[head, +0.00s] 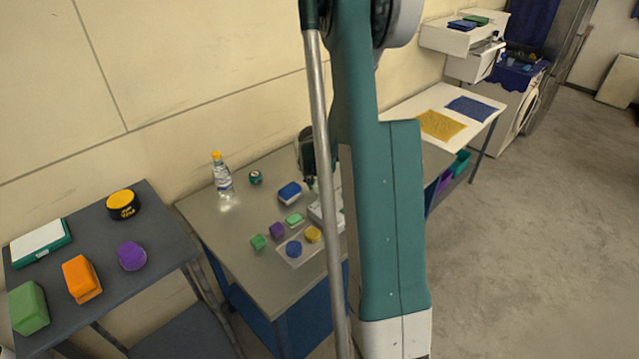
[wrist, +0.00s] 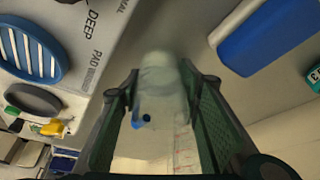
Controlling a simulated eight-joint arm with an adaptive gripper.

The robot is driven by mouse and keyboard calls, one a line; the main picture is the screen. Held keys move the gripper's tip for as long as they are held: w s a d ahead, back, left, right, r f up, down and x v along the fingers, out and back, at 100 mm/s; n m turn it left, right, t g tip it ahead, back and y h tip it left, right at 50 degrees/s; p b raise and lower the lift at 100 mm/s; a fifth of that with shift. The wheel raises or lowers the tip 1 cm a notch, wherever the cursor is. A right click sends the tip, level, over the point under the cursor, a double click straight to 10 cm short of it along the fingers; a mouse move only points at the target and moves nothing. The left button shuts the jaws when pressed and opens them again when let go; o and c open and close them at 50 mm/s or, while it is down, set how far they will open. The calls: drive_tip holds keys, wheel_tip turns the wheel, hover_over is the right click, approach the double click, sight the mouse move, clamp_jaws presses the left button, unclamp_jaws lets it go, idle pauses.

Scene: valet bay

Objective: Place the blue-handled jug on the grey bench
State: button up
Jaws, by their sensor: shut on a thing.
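My gripper (wrist: 158,78) is shut on a translucent, pale vessel with a small blue part (wrist: 152,118) and red scale marks, which looks like the blue-handled jug (wrist: 160,82). In the head view my gripper (head: 311,184) is low over the middle table, partly behind my arm, and the jug can hardly be made out. Whether the jug touches the table I cannot tell. A dark grey bench (head: 165,228) stands at the left. It carries a white-and-teal box, a black-and-yellow tin, an orange block, a green block and a purple round thing.
A white table (head: 480,123) with yellow and blue mats is farther right.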

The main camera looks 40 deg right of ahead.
drive_tip(key=shift+f, duration=0.15)
drive_tip(key=o, duration=0.9)
drive_tip(key=shift+o, duration=0.2)
drive_tip(key=v, duration=1.2)
drive_tip(key=shift+p, duration=0.3)
idle(0.5)
drive_tip(key=shift+r, duration=0.3)
